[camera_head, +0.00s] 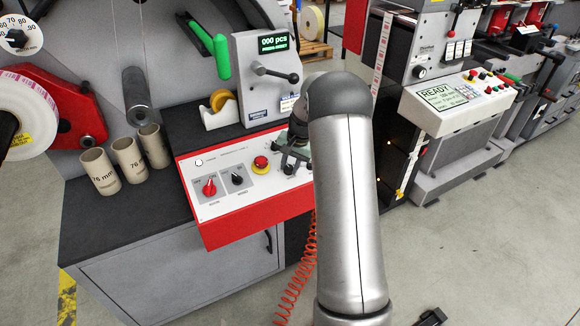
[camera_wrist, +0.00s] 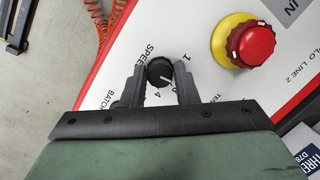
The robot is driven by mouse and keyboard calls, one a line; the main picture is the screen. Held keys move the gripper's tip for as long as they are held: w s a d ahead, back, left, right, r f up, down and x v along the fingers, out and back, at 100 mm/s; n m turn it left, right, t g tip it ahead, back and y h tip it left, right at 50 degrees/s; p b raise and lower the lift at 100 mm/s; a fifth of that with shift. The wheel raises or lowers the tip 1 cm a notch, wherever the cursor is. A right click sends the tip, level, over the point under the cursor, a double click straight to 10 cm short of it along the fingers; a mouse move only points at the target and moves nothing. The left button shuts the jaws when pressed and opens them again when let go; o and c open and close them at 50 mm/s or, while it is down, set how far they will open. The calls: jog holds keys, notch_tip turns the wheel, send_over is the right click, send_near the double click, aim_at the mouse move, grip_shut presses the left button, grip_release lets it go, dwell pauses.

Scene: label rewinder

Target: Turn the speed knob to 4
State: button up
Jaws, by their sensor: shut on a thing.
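The speed knob (camera_wrist: 160,71) is a small black round knob in the wrist view, with a white mark on its lower right side. The printed word SPEED is to its left, a 1 is at its upper right, and a 4 is just below it. Part of the scale is hidden by my fingers. My gripper (camera_wrist: 160,78) is shut on the knob, one dark finger on each side. In the head view my gripper (camera_head: 293,158) is at the right part of the white and red control panel (camera_head: 225,205), and the knob is mostly hidden there.
A red emergency button (camera_wrist: 256,42) on a yellow ring is close to the right of the knob in the wrist view. On the same panel are a red selector (camera_head: 209,187) and a black selector (camera_head: 237,176). Cardboard cores (camera_head: 128,158) stand on the bench at left.

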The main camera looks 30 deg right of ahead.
jog(key=m+b, duration=0.1)
jog(key=m, duration=0.2)
jog(key=shift+m+t, duration=0.3)
jog(key=shift+t, duration=0.1)
jog(key=m+b, duration=0.1)
jog(key=m, duration=0.2)
jog(key=shift+m+t, duration=0.3)
jog(key=m, duration=0.3)
jog(key=shift+s+m+t+y, duration=0.15)
jog(key=shift+m+t+y, duration=0.15)
jog(key=shift+t, duration=0.1)
jog(key=shift+m+t, duration=0.3)
jog(key=shift+m, duration=1.3)
jog(key=o, duration=1)
jog(key=shift+r, duration=0.1)
